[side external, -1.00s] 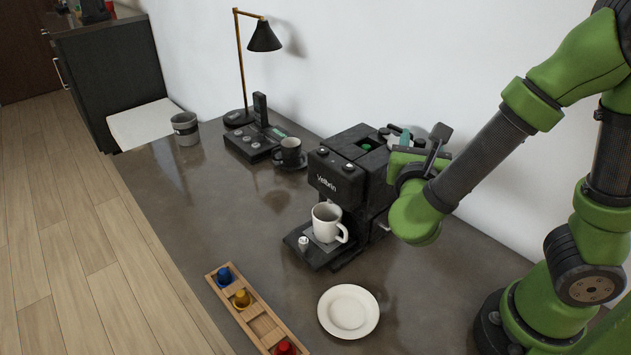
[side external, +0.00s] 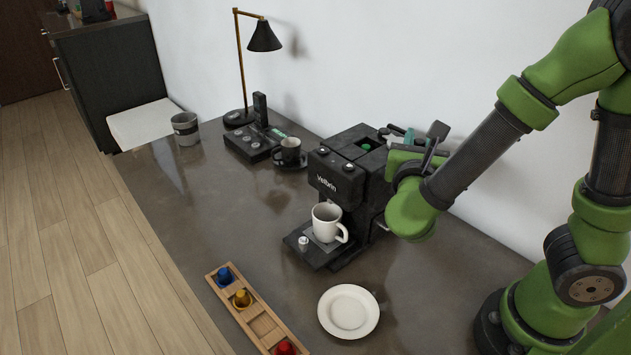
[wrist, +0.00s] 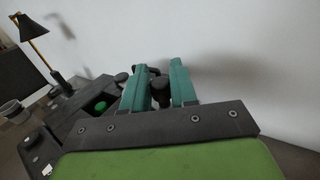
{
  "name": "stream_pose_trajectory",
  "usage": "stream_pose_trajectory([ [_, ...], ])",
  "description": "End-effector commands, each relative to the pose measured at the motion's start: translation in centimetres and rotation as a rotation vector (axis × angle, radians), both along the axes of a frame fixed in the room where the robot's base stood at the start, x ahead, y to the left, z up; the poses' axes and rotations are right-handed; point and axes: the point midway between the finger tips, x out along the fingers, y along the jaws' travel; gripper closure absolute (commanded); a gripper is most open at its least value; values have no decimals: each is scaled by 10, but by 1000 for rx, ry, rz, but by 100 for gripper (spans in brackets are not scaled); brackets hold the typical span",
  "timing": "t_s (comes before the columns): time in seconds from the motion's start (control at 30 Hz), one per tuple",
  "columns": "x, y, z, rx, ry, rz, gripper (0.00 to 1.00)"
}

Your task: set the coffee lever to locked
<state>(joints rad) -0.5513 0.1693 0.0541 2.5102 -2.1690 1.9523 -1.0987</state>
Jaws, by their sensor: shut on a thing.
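The black coffee machine (side external: 340,172) stands on the counter by the wall, with a green round capsule or button (side external: 366,147) on its top. In the wrist view my gripper (wrist: 158,82) has its two teal fingers on either side of a dark knob, the coffee lever (wrist: 159,88), at the back of the machine. The fingers are shut on it. In the side view the gripper (side external: 398,135) is at the machine's top right, and my wrist hides the lever. A white mug (side external: 327,222) stands on the drip tray (side external: 303,257).
A white saucer (side external: 348,311) and a wooden holder (side external: 263,326) with blue, yellow and red capsules lie in front. The wall is close behind the machine.

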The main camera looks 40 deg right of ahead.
Motion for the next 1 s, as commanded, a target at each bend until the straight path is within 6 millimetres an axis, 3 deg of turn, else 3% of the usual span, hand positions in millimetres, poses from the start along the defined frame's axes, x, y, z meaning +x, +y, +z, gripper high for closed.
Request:
stream_pose_trajectory([
  [0.33,9,21,0,0,-4,-228,100],
  [0.7,9,23,1,1,-3,-257,100],
  [0.73,9,23,1,1,-3,-256,71],
  [0.8,9,23,1,1,-3,-256,61],
  [0.87,9,23,0,1,-3,-256,54],
  [1.0,9,23,0,0,-2,-256,54],
])
